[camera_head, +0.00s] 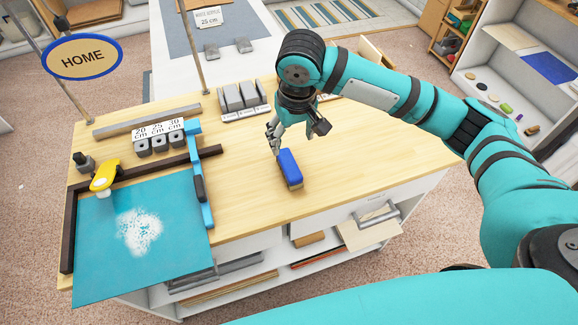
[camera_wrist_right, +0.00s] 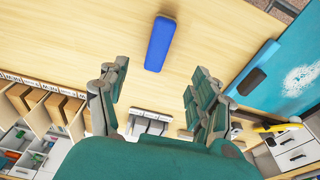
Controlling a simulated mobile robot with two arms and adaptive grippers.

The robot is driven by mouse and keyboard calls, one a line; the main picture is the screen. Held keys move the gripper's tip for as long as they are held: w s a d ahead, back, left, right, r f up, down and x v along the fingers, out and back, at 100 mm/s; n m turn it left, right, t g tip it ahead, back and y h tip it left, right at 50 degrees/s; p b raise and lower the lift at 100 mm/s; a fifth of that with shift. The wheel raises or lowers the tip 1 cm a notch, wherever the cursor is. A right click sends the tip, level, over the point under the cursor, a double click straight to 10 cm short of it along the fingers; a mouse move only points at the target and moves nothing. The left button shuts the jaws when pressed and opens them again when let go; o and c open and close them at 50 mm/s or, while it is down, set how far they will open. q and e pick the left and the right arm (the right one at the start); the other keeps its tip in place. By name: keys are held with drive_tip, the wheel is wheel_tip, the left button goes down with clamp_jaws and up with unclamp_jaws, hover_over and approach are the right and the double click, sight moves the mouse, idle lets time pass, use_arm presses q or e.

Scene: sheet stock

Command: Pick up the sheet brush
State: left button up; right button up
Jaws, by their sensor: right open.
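The sheet brush (camera_head: 289,166) has a blue top and a tan lower part. It lies on the wooden table top, right of the teal sheet. In the right wrist view the brush (camera_wrist_right: 159,44) shows as a blue bar ahead of the fingers, in line with the gap between them. My right gripper (camera_head: 296,138) is open and empty, above the table just behind the brush and apart from it. The right wrist view shows its two fingers (camera_wrist_right: 155,80) spread wide. My left gripper is not in view.
A teal sheet (camera_head: 100,245) with a white powdery patch lies at the left in a dark corner frame. Grey blocks (camera_head: 240,98) stand behind my gripper. The table around the brush is clear.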

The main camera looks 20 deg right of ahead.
sight(289, 163)
drive_tip(key=f, duration=0.3)
drive_tip(key=w+f, duration=0.1)
drive_tip(key=f, duration=0.2)
drive_tip(key=f+p, duration=0.1)
drive_tip(key=f, duration=0.2)
drive_tip(key=shift+w, duration=0.25)
drive_tip(key=f, duration=0.1)
drive_tip(key=f+p, duration=0.1)
drive_tip(key=f, duration=0.2)
drive_tip(key=shift+w+f, duration=0.25)
drive_tip(key=shift+w, duration=0.15)
drive_tip(key=shift+w+f+p, duration=0.1)
drive_tip(key=shift+f+p, duration=0.2)
drive_tip(key=shift+f, duration=0.1)
drive_tip(key=shift+c, duration=0.2)
drive_tip(key=c, duration=1.2)
drive_tip(key=shift+r, duration=0.1)
